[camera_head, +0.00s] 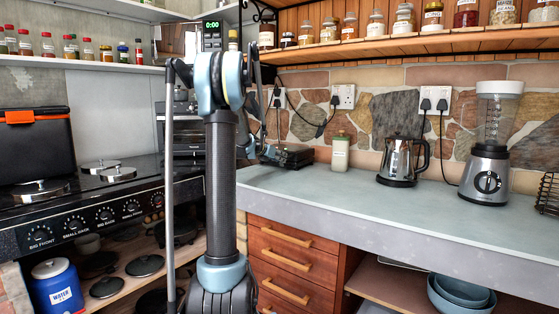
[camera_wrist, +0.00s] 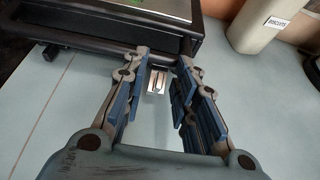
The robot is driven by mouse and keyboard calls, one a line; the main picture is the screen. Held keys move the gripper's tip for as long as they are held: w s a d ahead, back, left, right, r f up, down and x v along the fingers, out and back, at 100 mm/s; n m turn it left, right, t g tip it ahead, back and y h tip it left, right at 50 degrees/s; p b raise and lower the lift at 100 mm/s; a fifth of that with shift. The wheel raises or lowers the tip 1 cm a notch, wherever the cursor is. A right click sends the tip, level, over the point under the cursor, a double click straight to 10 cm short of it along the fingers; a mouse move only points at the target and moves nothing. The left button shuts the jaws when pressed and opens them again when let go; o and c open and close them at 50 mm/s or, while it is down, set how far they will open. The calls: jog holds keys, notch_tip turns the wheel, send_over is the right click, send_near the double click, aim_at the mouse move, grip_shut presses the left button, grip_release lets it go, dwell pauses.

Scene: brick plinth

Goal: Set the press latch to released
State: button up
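A dark press (camera_head: 294,156) sits on the counter at the back left corner in the head view. In the wrist view the press (camera_wrist: 95,32) fills the upper left, with a dark bar along its front and a greenish top plate. A small bright metal piece (camera_wrist: 156,83), which looks like the latch, shows below the bar between my fingers. I cannot tell its setting. My gripper (camera_wrist: 164,60) is open, its fingers on either side of this piece, with nothing visibly held. In the head view my gripper is small beside the press and partly hidden by my arm.
A pale canister (camera_head: 340,152) stands right of the press, and shows close by in the wrist view (camera_wrist: 262,22). A kettle (camera_head: 401,160) and a blender (camera_head: 488,150) stand farther right. The stove (camera_head: 95,215) is at left. The counter (camera_head: 330,190) front is clear.

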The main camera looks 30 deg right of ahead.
jog(key=shift+a, duration=0.1)
jog(key=v, duration=1.1)
jog(key=shift+a+r, duration=0.2)
jog(key=shift+a, duration=0.1)
jog(key=shift+s, duration=0.1)
